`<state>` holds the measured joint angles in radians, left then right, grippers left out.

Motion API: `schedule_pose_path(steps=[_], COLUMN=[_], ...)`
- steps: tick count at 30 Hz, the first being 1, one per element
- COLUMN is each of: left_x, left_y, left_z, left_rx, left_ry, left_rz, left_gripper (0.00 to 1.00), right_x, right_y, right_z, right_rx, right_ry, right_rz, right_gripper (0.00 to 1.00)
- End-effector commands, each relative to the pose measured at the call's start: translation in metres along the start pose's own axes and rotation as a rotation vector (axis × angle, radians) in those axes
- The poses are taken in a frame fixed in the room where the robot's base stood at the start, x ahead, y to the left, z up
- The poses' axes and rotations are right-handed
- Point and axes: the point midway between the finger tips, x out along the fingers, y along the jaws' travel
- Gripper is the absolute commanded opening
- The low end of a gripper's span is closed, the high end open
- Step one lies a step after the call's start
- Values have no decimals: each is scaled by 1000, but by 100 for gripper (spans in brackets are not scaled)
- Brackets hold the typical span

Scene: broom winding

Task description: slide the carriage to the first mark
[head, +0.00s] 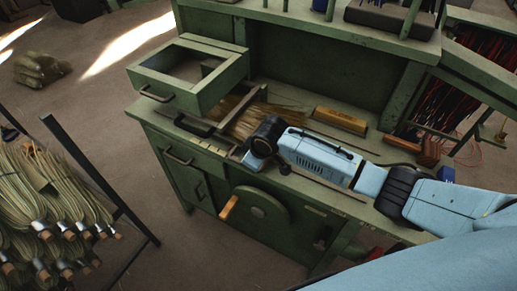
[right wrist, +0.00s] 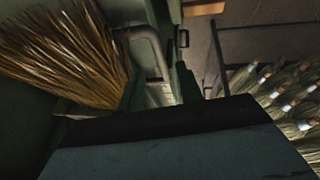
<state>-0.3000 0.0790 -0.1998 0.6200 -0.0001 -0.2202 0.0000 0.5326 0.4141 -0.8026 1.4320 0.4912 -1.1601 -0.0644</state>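A low tray-like part that looks like the carriage sits on the green bench, with tan bristles (head: 255,118) on it and a dark bar handle (head: 194,126) at its front left. Pale marks (head: 214,149) run along the bench's front edge. My right gripper (head: 250,160) is low over this edge, to the right of the handle. In the right wrist view its two dark fingers (right wrist: 160,90) stand apart. A grey bent handle (right wrist: 150,45) shows beyond and partly between them; contact is not clear. The bristles (right wrist: 60,50) fan out at left. My left gripper is not in view.
An open green drawer box (head: 190,75) juts out above the bench's left end. A yellow-brown block (head: 340,121) lies behind my right arm. A wheel with a wooden crank handle (head: 229,207) is on the bench front. A rack of bundled bristles (head: 45,200) stands at left.

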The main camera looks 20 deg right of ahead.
Motion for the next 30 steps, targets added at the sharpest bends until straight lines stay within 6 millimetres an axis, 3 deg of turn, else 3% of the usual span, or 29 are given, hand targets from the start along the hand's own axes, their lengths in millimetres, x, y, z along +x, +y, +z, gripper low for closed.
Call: schedule_pose_path(steps=[9, 15, 30], left_x=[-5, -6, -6], left_y=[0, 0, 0], left_z=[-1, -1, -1], left_rx=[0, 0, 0], left_ry=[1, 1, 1], left_rz=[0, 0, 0], left_gripper=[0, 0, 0], right_x=[-59, -81, -88], right_y=[0, -1, -1], right_z=[0, 0, 1], right_rx=[-1, 0, 0], right_ry=[2, 0, -2], right_rz=[0, -1, -1], right_gripper=[36, 36, 36])
